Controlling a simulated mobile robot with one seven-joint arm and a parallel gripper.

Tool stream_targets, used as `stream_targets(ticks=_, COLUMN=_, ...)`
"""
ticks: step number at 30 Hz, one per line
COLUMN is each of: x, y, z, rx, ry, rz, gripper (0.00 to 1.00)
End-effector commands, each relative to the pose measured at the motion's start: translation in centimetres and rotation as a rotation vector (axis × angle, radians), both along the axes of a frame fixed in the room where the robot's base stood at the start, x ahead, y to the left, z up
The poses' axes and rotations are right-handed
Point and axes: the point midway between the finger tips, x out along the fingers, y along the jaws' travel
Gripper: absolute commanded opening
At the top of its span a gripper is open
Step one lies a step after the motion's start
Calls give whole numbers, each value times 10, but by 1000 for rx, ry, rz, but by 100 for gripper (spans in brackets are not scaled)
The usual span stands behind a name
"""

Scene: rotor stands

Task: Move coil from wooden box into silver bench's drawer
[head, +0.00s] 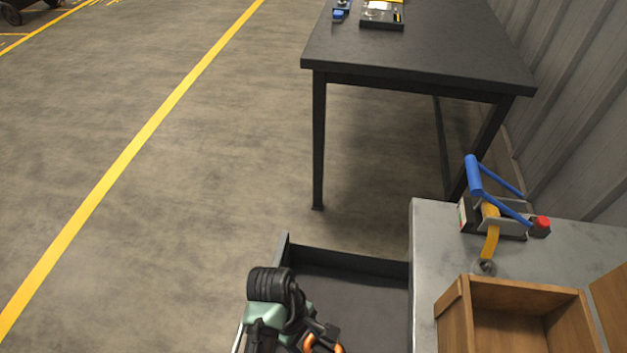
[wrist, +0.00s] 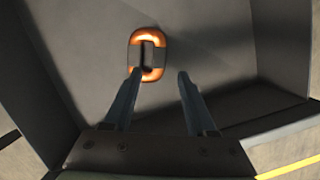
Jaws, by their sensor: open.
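The coil, an orange ring with dark bands on its sides (wrist: 148,37), lies on the grey floor of the open drawer (wrist: 85,45). In the head view the coil (head: 309,343) shows only partly beside my arm at the bottom edge. My gripper (wrist: 159,74) is open and empty, its fingers pointing towards the coil; the left fingertip overlaps the coil's near edge in the picture. The drawer (head: 350,284) sticks out left from the silver bench (head: 428,255). The wooden box (head: 452,308) stands on the bench; the part of its inside that shows is empty.
A clamp-like tool with blue handles (head: 490,205) sits at the back of the bench. A dark table (head: 420,55) with small items stands beyond. The corrugated wall (head: 575,100) is close on the right.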

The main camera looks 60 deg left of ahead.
Motion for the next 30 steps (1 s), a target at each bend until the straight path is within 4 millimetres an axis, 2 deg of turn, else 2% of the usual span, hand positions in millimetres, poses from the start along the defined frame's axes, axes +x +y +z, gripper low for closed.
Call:
stream_targets(ticks=1, x=-1, y=3, z=13, rx=4, ry=-3, rz=1, gripper=57)
stream_targets(ticks=6, x=-4, y=9, z=34, rx=2, ry=-1, rz=1, gripper=57)
stream_targets(ticks=17, x=-5, y=11, z=42, rx=1, ry=-1, rz=-1, gripper=57)
stream_targets(ticks=20, x=8, y=17, z=49, rx=44, ry=-34, rz=-37, gripper=57)
stream_targets(ticks=23, x=50, y=35, z=76, rx=187, ry=-139, rz=-149, gripper=57)
stream_targets(ticks=25, x=96, y=48, z=110, rx=341, ry=-253, rz=-268, gripper=57)
stream_targets(ticks=26, x=117, y=52, z=130, rx=418, ry=-310, rz=-324, gripper=57)
stream_targets(ticks=27, x=147, y=55, z=159, rx=524, ry=-386, rz=-403, gripper=57)
stream_targets(ticks=29, x=187, y=53, z=206, rx=682, ry=-500, rz=-511, gripper=57)
stream_targets(ticks=30, x=211, y=48, z=240, rx=788, ry=-574, rz=-577, gripper=57)
